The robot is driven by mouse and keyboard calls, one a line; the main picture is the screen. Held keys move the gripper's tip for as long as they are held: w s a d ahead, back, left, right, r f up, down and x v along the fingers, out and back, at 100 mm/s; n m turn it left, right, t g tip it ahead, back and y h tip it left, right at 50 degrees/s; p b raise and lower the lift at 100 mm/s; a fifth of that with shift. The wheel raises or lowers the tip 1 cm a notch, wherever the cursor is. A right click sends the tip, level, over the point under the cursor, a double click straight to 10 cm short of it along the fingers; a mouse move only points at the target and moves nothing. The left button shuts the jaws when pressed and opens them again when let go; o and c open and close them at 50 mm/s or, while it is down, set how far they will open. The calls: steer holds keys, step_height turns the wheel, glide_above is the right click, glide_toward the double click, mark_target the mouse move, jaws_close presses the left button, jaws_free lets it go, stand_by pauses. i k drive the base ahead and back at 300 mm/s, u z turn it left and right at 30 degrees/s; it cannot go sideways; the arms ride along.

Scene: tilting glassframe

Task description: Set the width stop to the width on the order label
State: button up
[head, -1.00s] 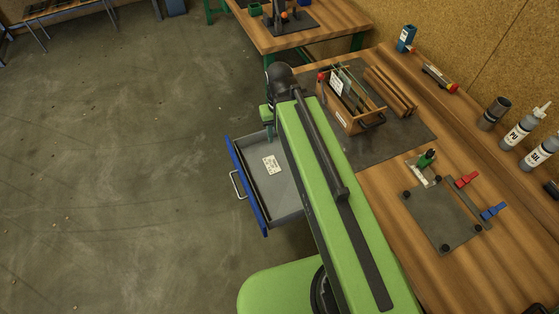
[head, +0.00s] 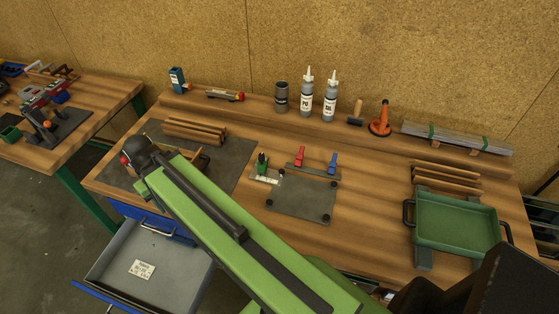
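A grey plate jig (head: 300,197) with dark round feet or knobs lies on the workbench right of my arm. At its upper left is a pale scale strip (head: 265,179) with a green-handled piece (head: 262,162), which looks like the width stop. The setting is too small to read. A white label (head: 142,269) with several printed lines lies in the open grey drawer; its text is not legible. I cannot tell if it is the order label. My green arm crosses the view, and my gripper is not visible.
Red (head: 299,157) and blue (head: 333,163) clamps stand behind the jig. Bottles (head: 306,98) line the back. A green tray (head: 457,222) is at right. The open drawer (head: 185,268) juts from the bench front.

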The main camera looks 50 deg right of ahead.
mark_target(262, 165)
steer(key=z, duration=1.15)
steer(key=k, duration=1.7)
steer(key=u, duration=0.7)
steer(key=i, duration=1.55)
steer(key=u, duration=0.2)
